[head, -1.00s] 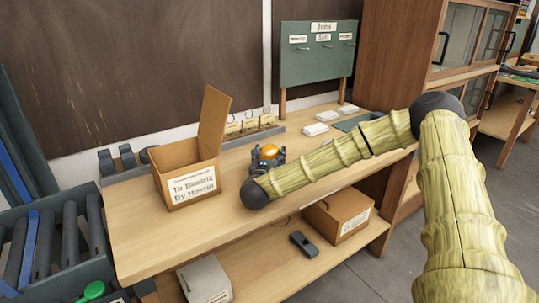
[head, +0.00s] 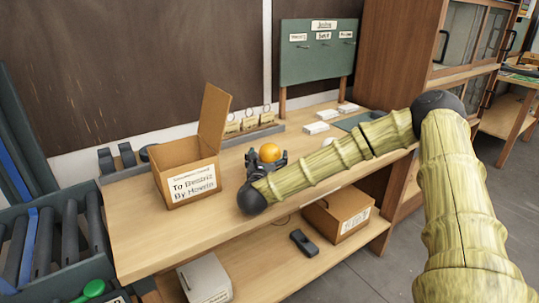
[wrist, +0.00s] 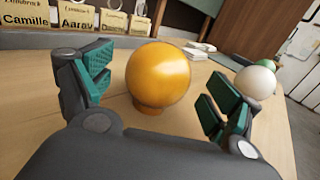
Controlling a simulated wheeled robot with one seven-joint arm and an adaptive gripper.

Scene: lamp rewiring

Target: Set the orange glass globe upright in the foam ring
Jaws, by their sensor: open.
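The orange glass globe (wrist: 158,74) stands upright between my open fingers, with its narrower orange-brown base (wrist: 150,107) facing down towards the bench. In the head view the globe (head: 269,152) shows just beyond my gripper (head: 266,163). In the wrist view my gripper (wrist: 152,92) has its green-padded fingers spread, with a gap on both sides of the globe. I cannot make out a foam ring; the palm hides part of the bench below the globe.
An open cardboard box (head: 188,181) stands left on the workbench (head: 150,235). A white ball (wrist: 257,82) sits right, close beyond the right finger. Name cards (wrist: 75,17) stand behind. The front bench top is clear.

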